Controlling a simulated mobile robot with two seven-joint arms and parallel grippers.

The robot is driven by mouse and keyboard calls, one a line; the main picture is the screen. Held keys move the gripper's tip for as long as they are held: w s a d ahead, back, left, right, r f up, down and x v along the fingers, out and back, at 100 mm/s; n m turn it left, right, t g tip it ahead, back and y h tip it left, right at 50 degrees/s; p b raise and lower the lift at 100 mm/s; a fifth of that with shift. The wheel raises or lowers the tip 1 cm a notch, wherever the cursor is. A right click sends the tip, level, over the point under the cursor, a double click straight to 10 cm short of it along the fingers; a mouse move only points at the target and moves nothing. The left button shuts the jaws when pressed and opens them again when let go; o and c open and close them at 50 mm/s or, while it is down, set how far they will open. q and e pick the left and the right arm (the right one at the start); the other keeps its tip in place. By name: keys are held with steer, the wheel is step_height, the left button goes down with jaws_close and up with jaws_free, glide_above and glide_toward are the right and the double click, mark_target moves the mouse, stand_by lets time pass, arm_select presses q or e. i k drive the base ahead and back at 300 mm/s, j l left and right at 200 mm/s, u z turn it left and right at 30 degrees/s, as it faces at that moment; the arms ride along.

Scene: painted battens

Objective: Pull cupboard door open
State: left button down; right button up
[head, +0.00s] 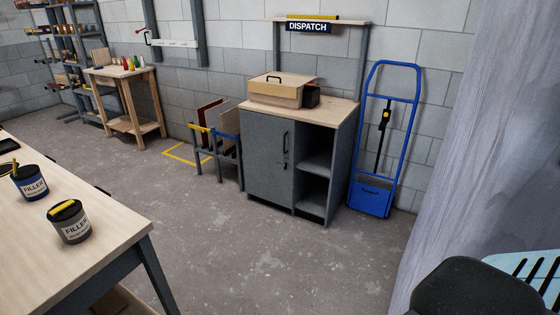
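A grey cupboard (258,190) with a wooden top stands against the block wall near the middle of the head view. Its door (266,160) on the left half looks shut. A dark vertical handle (285,141) sits near the door's right edge, with what looks like a lock or keys (283,164) below it. The right half has open shelves (316,164) that look empty. Neither of my grippers can be made out in the head view.
A wooden box (276,93) and a small dark box sit on the cupboard. A blue hand truck (376,196) stands to its right, a panel rack (222,150) to its left. A table (88,245) with filler tins fills the lower left. Open floor (215,225) lies before the cupboard.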

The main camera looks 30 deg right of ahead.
mark_target(268, 141)
steer(key=z, duration=0.95)
steer(key=i+j, duration=0.2)
steer(key=i, duration=0.35)
steer(key=i+j+z, duration=0.1)
steer(key=i, duration=0.4)
steer(key=i+z, duration=0.1)
steer(key=i, duration=0.35)
steer(key=i+j+z, duration=0.15)
steer(key=i, duration=0.3)
steer(key=i+j+z, duration=0.1)
steer(key=i, duration=0.4)
steer(key=i+j+z, duration=0.3)
steer(key=i, duration=0.25)
steer(key=i+j+z, duration=0.3)
steer(key=i, duration=0.25)
steer(key=j, duration=0.1)
